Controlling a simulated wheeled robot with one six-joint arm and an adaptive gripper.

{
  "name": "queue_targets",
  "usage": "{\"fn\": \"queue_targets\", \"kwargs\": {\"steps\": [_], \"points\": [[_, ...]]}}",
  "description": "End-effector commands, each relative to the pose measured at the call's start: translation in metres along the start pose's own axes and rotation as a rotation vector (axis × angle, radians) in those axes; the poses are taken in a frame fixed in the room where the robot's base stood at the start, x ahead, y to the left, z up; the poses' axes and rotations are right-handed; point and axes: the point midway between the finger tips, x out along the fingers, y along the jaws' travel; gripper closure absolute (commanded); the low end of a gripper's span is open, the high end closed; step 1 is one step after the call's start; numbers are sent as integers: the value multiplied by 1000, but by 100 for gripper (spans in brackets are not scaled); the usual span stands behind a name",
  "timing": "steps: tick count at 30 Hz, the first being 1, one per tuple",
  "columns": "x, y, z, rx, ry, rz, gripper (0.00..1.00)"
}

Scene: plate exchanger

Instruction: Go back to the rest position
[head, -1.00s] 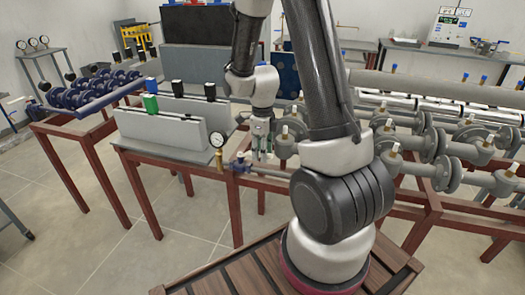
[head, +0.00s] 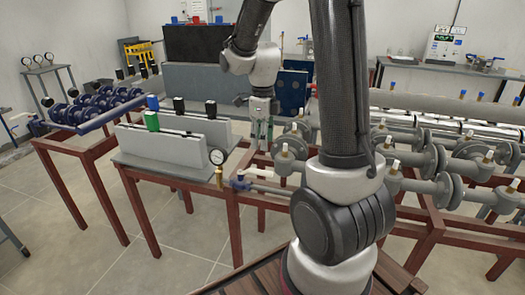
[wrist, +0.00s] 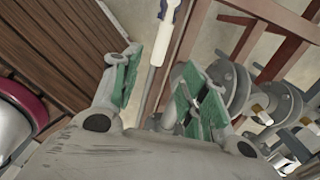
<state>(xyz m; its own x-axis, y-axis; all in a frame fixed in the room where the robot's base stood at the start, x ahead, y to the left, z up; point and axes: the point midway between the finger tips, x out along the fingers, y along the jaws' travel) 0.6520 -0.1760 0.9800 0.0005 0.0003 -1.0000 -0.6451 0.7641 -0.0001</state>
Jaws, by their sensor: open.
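My gripper (head: 260,130) hangs from my arm in the head view, pointing down beside the right end of the grey plate unit. It is small and partly hard to make out there. In the wrist view my gripper (wrist: 160,78) shows two fingers with green pads, spread apart with nothing between them. A thin pipe with a white and blue end (wrist: 168,30) shows beyond the gap, apart from the fingers.
A pressure gauge (head: 217,157) and a blue valve (head: 240,181) stand near the grey plate unit (head: 180,146). Flanged grey pipes (head: 440,185) fill the red frame at right. Open floor (head: 65,240) lies at left. Wooden slats (wrist: 50,45) show in the wrist view.

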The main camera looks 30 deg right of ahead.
Motion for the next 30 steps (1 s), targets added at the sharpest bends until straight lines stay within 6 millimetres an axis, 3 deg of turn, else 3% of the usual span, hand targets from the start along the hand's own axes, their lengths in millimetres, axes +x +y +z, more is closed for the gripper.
{"fn": "queue_targets", "kwargs": {"steps": [20,25,30], "points": [[-5,0,0,-32,0,0,56],[-5,3,-3,-340,11,15,56],[-2,24,-25,-906,28,79,56]]}}
